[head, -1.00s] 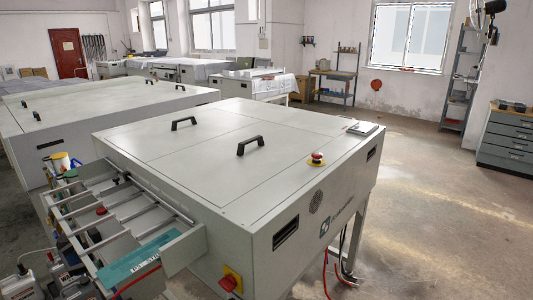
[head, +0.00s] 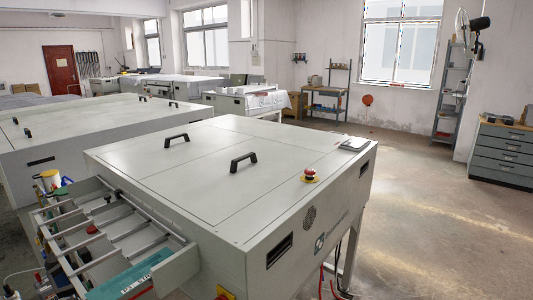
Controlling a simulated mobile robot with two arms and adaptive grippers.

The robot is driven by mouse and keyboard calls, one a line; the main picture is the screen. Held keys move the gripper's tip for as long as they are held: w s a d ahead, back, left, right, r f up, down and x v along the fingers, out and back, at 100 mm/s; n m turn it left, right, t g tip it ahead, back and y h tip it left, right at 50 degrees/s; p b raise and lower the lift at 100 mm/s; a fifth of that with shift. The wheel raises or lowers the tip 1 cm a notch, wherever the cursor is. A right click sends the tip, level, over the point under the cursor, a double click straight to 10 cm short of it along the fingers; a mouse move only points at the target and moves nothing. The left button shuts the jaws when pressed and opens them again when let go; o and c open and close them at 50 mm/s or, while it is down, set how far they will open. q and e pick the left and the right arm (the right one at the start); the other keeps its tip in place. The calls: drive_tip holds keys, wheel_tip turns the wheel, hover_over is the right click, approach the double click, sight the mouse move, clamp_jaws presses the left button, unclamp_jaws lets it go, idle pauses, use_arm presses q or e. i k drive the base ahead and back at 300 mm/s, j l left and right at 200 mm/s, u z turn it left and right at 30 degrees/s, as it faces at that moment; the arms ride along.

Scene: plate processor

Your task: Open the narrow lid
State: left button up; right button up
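The plate processor (head: 300,222) is a pale grey box-shaped machine in the middle of the head view. Its flat top has thin seams dividing it into lid panels, and all of them lie flat and shut. One black bar handle (head: 177,140) sits on the farther left lid panel. A second black handle (head: 243,161) sits nearer the middle, on the closer lid panel. I cannot tell for certain which panel is the narrow lid. Neither of my grippers is in view.
A red emergency button (head: 310,175) and a small pale pad (head: 354,144) are on the top's right side. An open roller tray (head: 110,240) juts out at the left. Another grey machine (head: 60,135) stands behind. The floor at right is clear, before a drawer cabinet (head: 503,155).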

sight(322, 142)
drive_tip(key=i+l+z, duration=0.7)
drive_tip(key=i, duration=0.2)
drive_tip(key=i+z, duration=0.5)
drive_tip(key=i, duration=1.3)
drive_tip(key=i+l+u, duration=0.1)
drive_tip(key=i+u, duration=0.4)
drive_tip(key=i+l+u, duration=0.3)
drive_tip(key=i+u, duration=0.15)
drive_tip(key=i+l+u, duration=0.7)
drive_tip(key=l+u, duration=0.25)
drive_tip(key=i+l+u, duration=0.2)
drive_tip(key=l+u, duration=0.25)
drive_tip(key=i+l+u, duration=0.1)
drive_tip(key=l+u, duration=0.7)
drive_tip(key=u, duration=0.15)
